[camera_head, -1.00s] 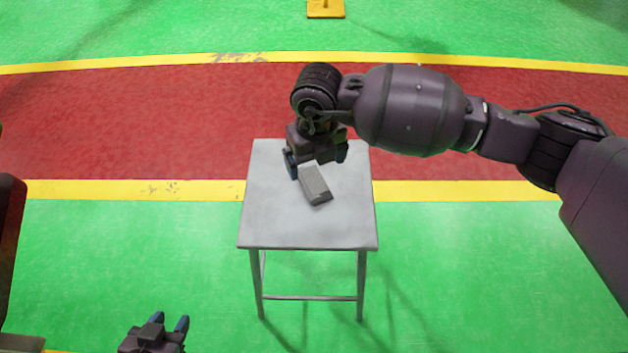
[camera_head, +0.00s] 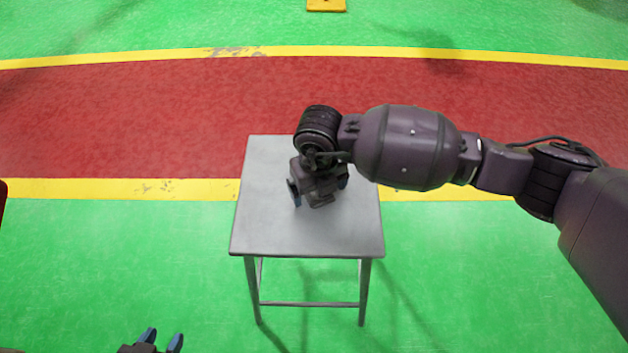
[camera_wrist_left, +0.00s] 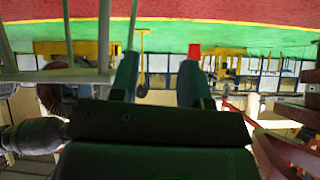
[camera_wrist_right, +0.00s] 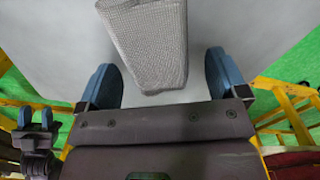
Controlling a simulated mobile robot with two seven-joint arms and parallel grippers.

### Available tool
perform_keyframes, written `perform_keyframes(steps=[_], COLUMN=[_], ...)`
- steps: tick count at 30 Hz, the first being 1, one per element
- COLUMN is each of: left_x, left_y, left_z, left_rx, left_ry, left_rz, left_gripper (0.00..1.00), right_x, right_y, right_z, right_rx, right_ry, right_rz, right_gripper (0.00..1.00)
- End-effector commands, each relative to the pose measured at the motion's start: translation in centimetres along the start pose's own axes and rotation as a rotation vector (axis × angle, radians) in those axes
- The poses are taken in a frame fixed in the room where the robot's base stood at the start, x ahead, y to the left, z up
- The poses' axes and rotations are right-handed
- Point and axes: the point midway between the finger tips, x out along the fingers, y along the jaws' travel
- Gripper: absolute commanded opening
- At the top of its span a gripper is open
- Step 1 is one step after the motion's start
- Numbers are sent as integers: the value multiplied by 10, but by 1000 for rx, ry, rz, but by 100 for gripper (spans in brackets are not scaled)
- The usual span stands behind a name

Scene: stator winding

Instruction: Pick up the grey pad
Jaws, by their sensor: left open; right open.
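The grey pad (camera_wrist_right: 148,45) is a textured grey block lying on the grey table (camera_head: 265,225). In the head view it is almost wholly hidden under my right gripper (camera_head: 319,189). In the right wrist view, the pad's near end lies between the open blue fingers, with a gap on each side. The fingers do not visibly touch it. My left gripper (camera_head: 162,338) is open and empty, off to the lower left, away from the table. Its open fingers also show in the left wrist view (camera_wrist_left: 160,78).
The rest of the tabletop is clear. The table stands on thin legs on a green floor with a red band (camera_head: 120,120) edged by yellow lines. A small yellow object (camera_head: 326,5) is on the floor far behind.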

Motion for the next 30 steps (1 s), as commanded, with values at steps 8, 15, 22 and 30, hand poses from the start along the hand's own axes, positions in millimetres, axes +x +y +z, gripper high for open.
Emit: perform_keyframes(steps=[8,15,22,30], left_x=[3,5,4,-1], left_y=[1,1,1,0], left_z=[-14,-12,-6,-6], left_rx=[12,12,11,5], left_ry=[31,29,16,13], left_rz=[2,3,3,0], left_gripper=[43,43,43,43], right_x=[5,5,5,-6], right_y=[-1,-1,-1,-1], right_z=[1,1,1,1], right_rx=[1,1,1,1], right_ry=[-5,-4,-3,-7], right_rz=[-2,-2,-2,-3], right_gripper=[92,58,38,38])
